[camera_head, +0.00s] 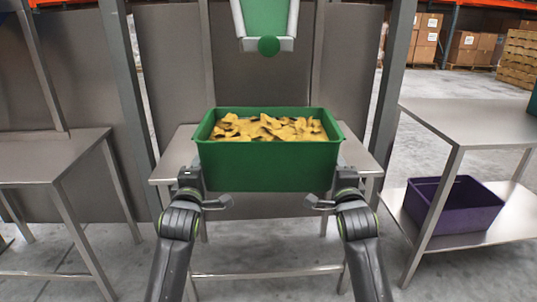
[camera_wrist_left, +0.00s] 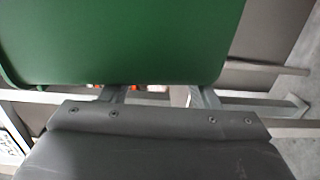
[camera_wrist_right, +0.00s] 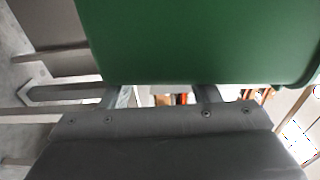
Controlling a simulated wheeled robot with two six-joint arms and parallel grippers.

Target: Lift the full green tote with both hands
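The green tote (camera_head: 268,165), filled to near its rim with yellow-brown pieces (camera_head: 267,128), is upright in front of me at the steel table (camera_head: 172,165). Its base hides the table's middle, so I cannot tell if it touches the top. My left gripper (camera_head: 205,194) is at its lower left corner, my right gripper (camera_head: 332,194) at its lower right corner. Each shows spread fingers. The tote's wall also fills the upper left wrist view (camera_wrist_left: 125,40) and right wrist view (camera_wrist_right: 200,40), hiding the fingertips; contact is unclear.
A green and white chute (camera_head: 266,20) with a round green knob hangs above and behind the tote. Steel tables stand left (camera_head: 50,158) and right (camera_head: 475,122). A purple tote (camera_head: 455,207) sits on the right table's lower shelf. Grey posts flank the middle table.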

